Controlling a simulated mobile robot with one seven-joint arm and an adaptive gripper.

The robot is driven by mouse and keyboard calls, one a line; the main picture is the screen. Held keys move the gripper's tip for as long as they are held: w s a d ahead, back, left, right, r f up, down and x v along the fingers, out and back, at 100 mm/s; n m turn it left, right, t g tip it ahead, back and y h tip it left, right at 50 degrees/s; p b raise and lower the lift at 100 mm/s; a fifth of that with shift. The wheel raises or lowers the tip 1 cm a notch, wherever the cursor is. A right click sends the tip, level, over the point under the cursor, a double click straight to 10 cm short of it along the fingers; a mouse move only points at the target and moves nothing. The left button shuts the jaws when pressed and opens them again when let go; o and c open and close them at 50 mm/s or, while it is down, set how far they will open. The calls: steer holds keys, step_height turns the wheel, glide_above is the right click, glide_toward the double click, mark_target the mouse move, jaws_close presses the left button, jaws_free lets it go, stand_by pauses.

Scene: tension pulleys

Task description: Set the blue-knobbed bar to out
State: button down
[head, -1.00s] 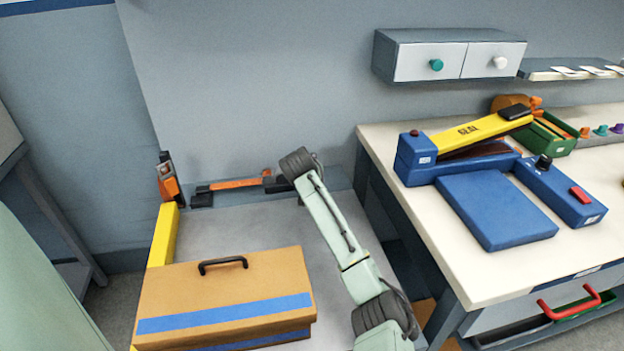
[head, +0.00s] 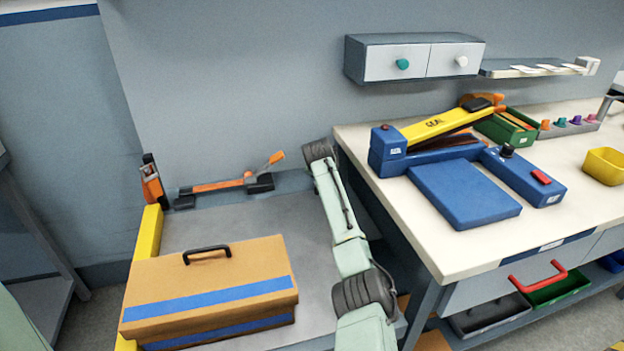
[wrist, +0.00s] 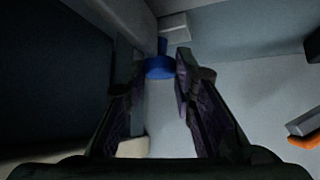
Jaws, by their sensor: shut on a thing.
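In the wrist view, my gripper (wrist: 163,66) has its two dark fingers on either side of a blue knob (wrist: 159,69). It is shut on the knob, which sits between the fingertips. A short blue stem rises above the knob beside a pale grey block. The bar itself cannot be made out clearly in the dim view. In the head view, my arm reaches toward the gap left of the white workbench (head: 420,245); the gripper and the blue knob are hidden there.
A tan case with a blue stripe (head: 210,285) lies on the grey surface at left. An orange-handled clamp (head: 222,186) lies behind it. A blue machine with a yellow arm (head: 450,150) stands on the workbench. A two-drawer cabinet (head: 415,60) hangs on the wall.

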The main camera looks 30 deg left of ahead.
steer(key=shift+w+d+r, duration=0.15)
steer(key=shift+w+d, duration=0.05)
steer(key=shift+w, duration=0.05)
